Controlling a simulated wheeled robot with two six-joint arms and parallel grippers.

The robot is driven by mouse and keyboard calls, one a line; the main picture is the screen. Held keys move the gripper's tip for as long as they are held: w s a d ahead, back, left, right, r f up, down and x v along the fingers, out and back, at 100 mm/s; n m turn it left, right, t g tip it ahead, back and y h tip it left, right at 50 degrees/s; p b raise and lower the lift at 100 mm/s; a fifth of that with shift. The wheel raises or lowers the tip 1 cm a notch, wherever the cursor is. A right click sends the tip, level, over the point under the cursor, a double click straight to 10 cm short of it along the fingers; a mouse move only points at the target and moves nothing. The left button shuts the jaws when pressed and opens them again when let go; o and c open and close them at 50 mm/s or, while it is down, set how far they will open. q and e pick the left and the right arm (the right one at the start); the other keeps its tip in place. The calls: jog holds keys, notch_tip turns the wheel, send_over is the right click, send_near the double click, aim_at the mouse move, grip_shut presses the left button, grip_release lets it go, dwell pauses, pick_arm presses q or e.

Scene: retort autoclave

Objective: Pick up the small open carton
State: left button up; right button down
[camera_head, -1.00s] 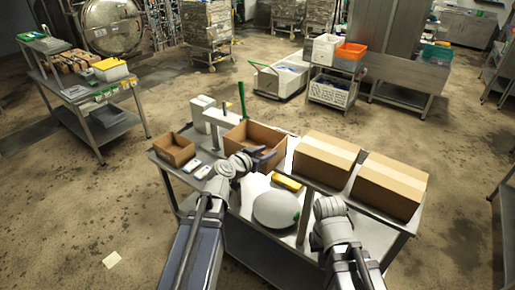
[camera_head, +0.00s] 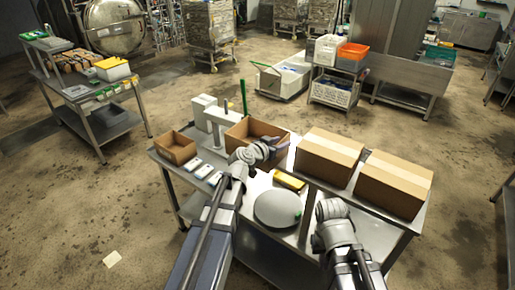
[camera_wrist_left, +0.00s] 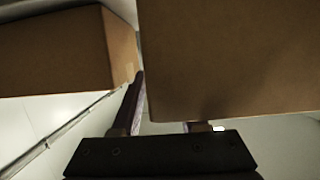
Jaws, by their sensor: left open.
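A small open brown carton (camera_head: 176,150) stands at the left end of the steel table. A larger open carton (camera_head: 251,131) stands at the table's back middle. My left gripper (camera_head: 276,145) is open at the larger carton's right front side. In the left wrist view, that carton's brown wall (camera_wrist_left: 230,60) fills the upper right. One finger shows left of the wall; the other is mostly hidden by it. I cannot tell if they touch. My right arm's end (camera_head: 330,208) is at the table's front right; its jaws cannot be made out.
Two closed cartons (camera_head: 328,155) (camera_head: 394,182) stand on the table's right. Small white devices (camera_head: 204,171) and a white stand (camera_head: 217,118) are near the small carton.

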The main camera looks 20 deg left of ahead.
pick_arm(q)
grip_shut()
dwell(1.4)
